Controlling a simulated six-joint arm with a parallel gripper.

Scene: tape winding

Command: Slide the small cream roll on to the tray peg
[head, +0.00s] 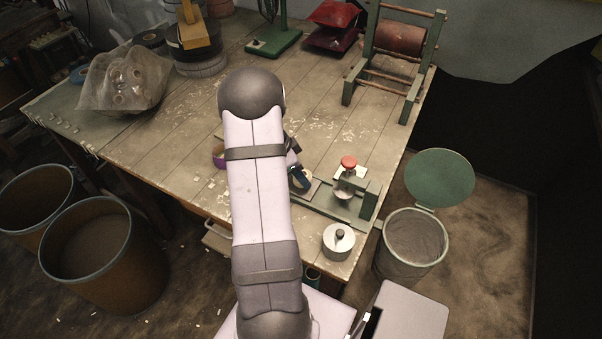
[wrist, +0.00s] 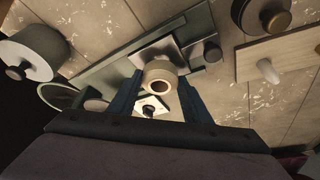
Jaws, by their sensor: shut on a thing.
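The small cream roll (wrist: 161,78) sits between the blue fingers of my gripper (wrist: 160,88) in the wrist view, its dark bore facing the camera. My gripper is shut on it. In the head view the roll (head: 302,181) shows beside my gripper (head: 298,178), over the left end of the green fixture. The tray (wrist: 290,53) is a tan board at the right of the wrist view, with a pale upright peg (wrist: 268,71). The roll is apart from the peg. I cannot make out the tray in the head view, where my arm covers part of the table.
A dark round knobbed piece (wrist: 268,14) stands close to the tray.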

